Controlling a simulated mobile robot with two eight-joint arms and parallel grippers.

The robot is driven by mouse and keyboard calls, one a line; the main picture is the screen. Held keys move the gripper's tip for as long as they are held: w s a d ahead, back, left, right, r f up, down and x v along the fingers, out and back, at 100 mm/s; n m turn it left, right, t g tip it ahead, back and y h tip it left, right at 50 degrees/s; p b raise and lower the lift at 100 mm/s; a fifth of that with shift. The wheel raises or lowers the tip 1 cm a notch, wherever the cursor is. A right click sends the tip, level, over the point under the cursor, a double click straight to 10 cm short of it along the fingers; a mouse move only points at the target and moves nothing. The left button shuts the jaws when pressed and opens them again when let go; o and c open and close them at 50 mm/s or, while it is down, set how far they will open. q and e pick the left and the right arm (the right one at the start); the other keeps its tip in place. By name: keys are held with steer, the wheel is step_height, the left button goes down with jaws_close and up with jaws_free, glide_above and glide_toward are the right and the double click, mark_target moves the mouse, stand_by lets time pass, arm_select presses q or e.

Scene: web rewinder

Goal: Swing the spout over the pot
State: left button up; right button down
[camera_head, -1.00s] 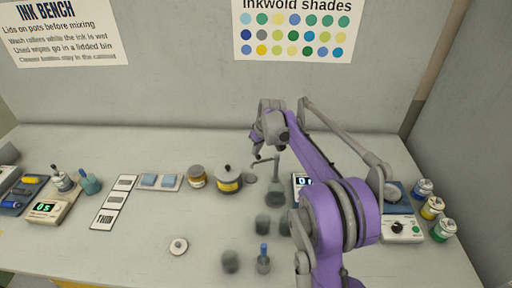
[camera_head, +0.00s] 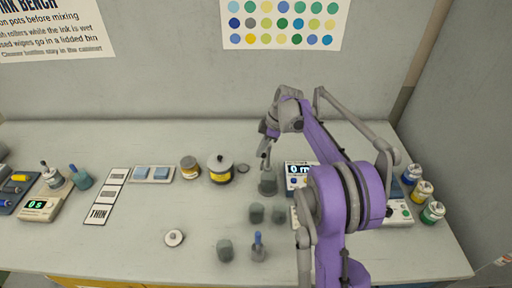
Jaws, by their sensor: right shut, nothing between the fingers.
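My right gripper (camera_head: 265,152) reaches in from the lower right and points down over a grey dispenser (camera_head: 268,184). It is shut with nothing in it. A thin grey spout (camera_head: 264,161) shows just under the fingers, above the dispenser's body. I cannot tell whether the fingers touch it. A dark pot with a yellow band and a lid with a black knob (camera_head: 220,170) stands to the left of the dispenser. A small grey disc (camera_head: 243,168) lies between them. My left gripper is not in view.
A digital readout (camera_head: 298,169) stands right of the dispenser, partly behind my arm. Grey cups (camera_head: 256,213) (camera_head: 225,250) and a blue-handled tool (camera_head: 258,246) stand in front. A round lid (camera_head: 174,238) lies front left. Ink jars (camera_head: 422,191) stand at the right.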

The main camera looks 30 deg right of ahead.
steer(key=shift+s+d+n, duration=0.35)
steer(key=shift+n, duration=0.25)
steer(key=shift+s+d, duration=0.2)
steer(key=shift+s, duration=0.1)
steer(key=shift+s+d, duration=0.1)
step_height(320, 180, up, 10)
steer(key=p, duration=0.1)
steer(key=shift+a, duration=0.2)
stand_by(0.4)
stand_by(0.5)
